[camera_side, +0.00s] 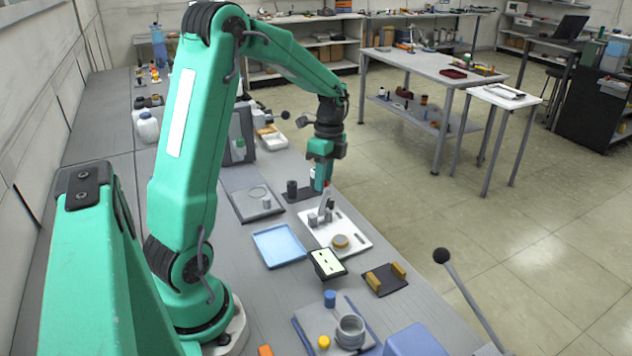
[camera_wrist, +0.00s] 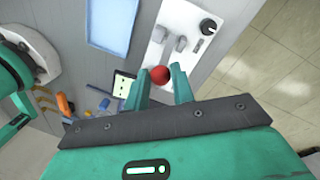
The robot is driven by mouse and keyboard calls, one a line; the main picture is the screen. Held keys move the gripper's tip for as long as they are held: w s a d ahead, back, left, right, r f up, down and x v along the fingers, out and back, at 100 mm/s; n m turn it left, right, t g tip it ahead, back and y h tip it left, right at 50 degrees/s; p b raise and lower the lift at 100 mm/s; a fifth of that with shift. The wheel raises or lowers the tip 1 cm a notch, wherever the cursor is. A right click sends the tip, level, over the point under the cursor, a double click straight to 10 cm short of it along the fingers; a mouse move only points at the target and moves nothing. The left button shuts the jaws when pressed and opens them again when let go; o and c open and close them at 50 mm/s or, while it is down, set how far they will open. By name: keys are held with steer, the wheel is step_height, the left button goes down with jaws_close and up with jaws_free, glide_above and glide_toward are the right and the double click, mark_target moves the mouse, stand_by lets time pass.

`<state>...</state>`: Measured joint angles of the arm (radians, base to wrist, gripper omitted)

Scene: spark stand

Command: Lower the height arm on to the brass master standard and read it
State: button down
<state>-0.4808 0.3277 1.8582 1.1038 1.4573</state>
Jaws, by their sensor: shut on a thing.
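My gripper (camera_side: 322,181) hangs over the white base plate (camera_side: 352,250). Its fingers are shut on a red ball knob (camera_wrist: 159,75), seen between the fingertips in the wrist view. In the side view the knob sits at the top of the grey height arm (camera_side: 324,204), which rises from the plate. The brass master standard (camera_side: 340,241) is a low round disc on the near part of the plate. The height arm looks apart from it. A tilted readout (camera_side: 327,263) with a pale face stands beside the plate; its marks are too small to read.
A blue tray (camera_side: 279,246) lies left of the plate. A dark block with brass-coloured pieces (camera_side: 384,279) lies near right. Behind are a grey plate (camera_side: 250,193) and a dark cylinder (camera_side: 292,188). A grey fixture (camera_side: 350,331) and a black-knobbed lever (camera_side: 441,256) stand nearer the camera.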

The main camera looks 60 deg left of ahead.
steer(key=shift+y, duration=0.3)
steer(key=d+f, duration=0.2)
steer(key=d, duration=0.1)
steer(key=d+f, duration=0.1)
steer(key=d, duration=0.2)
steer(key=d+f, duration=0.2)
steer(key=d, duration=0.1)
steer(key=shift+d+f, duration=0.3)
steer(key=shift+d, duration=0.1)
steer(key=shift+s+d+f, duration=0.1)
steer(key=shift+d+f, duration=0.15)
steer(key=shift+f, duration=0.25)
steer(key=shift+s+d+f, duration=0.1)
steer(key=shift+d+f, duration=0.1)
steer(key=shift+f, duration=0.3)
steer(key=c, duration=1.2)
jaws_free()
steer(key=shift+a, duration=0.15)
steer(key=shift+c, duration=0.2)
steer(key=shift+w, duration=0.1)
steer(key=shift+w+r, duration=0.15)
steer(key=shift+w+r, duration=0.1)
steer(key=shift+r, duration=0.45)
step_height(320, 180, up, 6)
steer(key=shift+w+r, duration=0.25)
